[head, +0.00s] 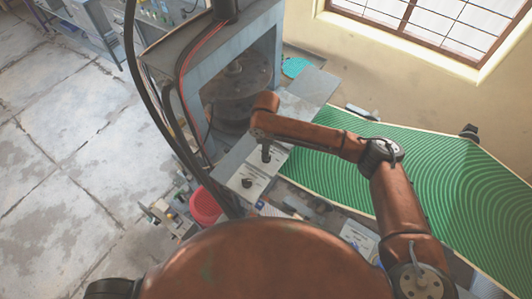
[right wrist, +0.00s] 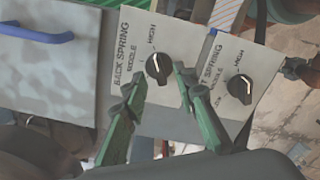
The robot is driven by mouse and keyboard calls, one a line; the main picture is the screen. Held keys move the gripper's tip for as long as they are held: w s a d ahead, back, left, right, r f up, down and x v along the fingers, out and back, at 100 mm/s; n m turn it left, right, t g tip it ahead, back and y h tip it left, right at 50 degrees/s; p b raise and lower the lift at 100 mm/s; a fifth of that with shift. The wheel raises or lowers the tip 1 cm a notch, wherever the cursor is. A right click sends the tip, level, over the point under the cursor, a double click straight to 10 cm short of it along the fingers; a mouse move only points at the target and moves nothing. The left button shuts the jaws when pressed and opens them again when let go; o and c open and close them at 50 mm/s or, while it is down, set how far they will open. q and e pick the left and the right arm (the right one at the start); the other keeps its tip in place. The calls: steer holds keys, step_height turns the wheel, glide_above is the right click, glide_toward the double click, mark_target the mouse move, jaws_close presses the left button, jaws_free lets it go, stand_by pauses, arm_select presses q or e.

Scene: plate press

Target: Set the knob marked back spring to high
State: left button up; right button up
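The back spring knob (right wrist: 158,68) is round and black, on a light panel (right wrist: 190,40) with the labels BACK SPRING, MIDDLE and HIGH. A short white mark shows on its upper part, on the side of HIGH; its exact setting is hard to tell. My right gripper (right wrist: 159,76) has its two green fingers apart, one on each side of this knob. I cannot tell whether they touch it. In the head view my right gripper (head: 266,155) points down over the panel (head: 256,165) and hides this knob. My left gripper is out of view.
A second black knob (right wrist: 240,88), its label partly hidden, sits to the right. A grey plate with a blue handle (right wrist: 38,33) is at the left. The grey press (head: 190,50) stands behind the panel, a red bucket (head: 205,206) to the left, a green ridged surface (head: 340,165) to the right.

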step_height(320, 180, up, 10)
steer(key=shift+r, duration=0.2)
steer(key=shift+d, duration=0.1)
stand_by(0.5)
